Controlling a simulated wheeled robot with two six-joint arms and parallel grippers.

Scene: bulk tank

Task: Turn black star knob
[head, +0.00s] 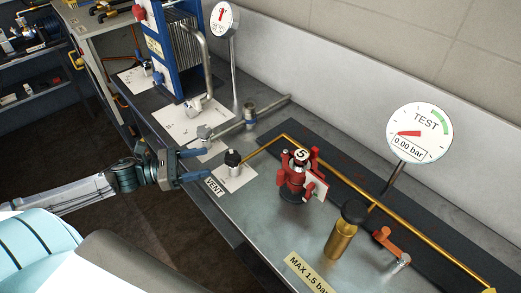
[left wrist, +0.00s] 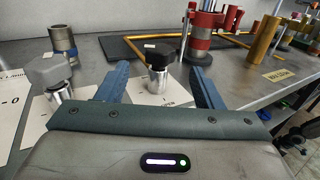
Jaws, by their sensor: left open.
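A black knob (head: 233,157) stands upright on a short silver stem over a white plate, beside the VENT label. In the left wrist view the black knob (left wrist: 158,52) shows straight ahead, centred between the fingers and beyond their tips. Its star shape is hard to make out. My left gripper (head: 209,164) comes in from the left, level with the bench edge. Its blue fingers are open and empty, with a gap to the knob. My right gripper is in neither view.
A grey knob (left wrist: 48,70) stands left of the black one. A red valve (head: 295,178) and a brass cylinder with a black top (head: 340,235) stand to the right. A brass pipe (head: 375,212) runs behind them. The TEST gauge (head: 420,132) reads 0.00 bar.

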